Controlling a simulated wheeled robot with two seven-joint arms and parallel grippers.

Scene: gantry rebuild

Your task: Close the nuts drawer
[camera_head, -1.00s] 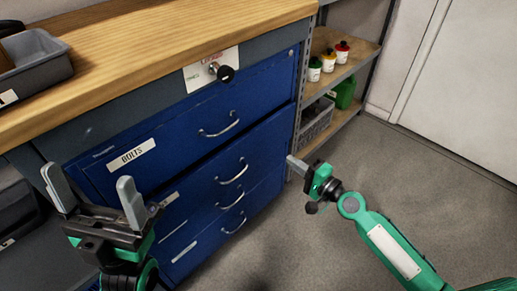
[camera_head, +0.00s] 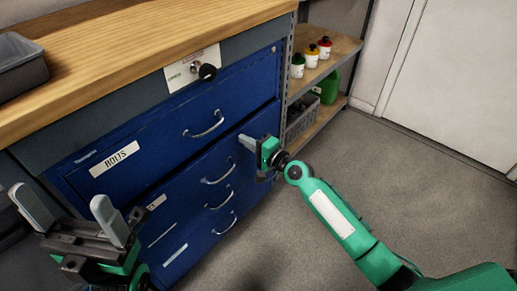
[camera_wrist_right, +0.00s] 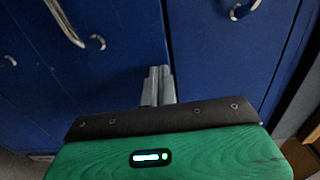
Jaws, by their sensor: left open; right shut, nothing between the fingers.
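The blue drawer cabinet stands under the wooden worktop. Its upper drawer (camera_head: 150,148) has a BOLTS label. The drawer below it (camera_head: 195,180) has a handle and a label partly hidden by my left gripper; I cannot read "nuts" on it, nor tell how far it stands out. My right gripper (camera_head: 244,141) is shut and empty, its tips at that lower drawer's front, right of the handle. In the right wrist view the shut fingertips (camera_wrist_right: 158,72) are close to a blue front beside a seam; contact is unclear. My left gripper (camera_head: 62,200) is open and empty, in front of the cabinet's left side.
More drawers with handles lie below. A knob (camera_head: 207,71) on a plate sits above the BOLTS drawer. A grey bin (camera_head: 22,68) stands on the worktop (camera_head: 120,50). A shelf (camera_head: 335,50) with small bottles and a green jug is at the right. The floor (camera_head: 400,160) is clear.

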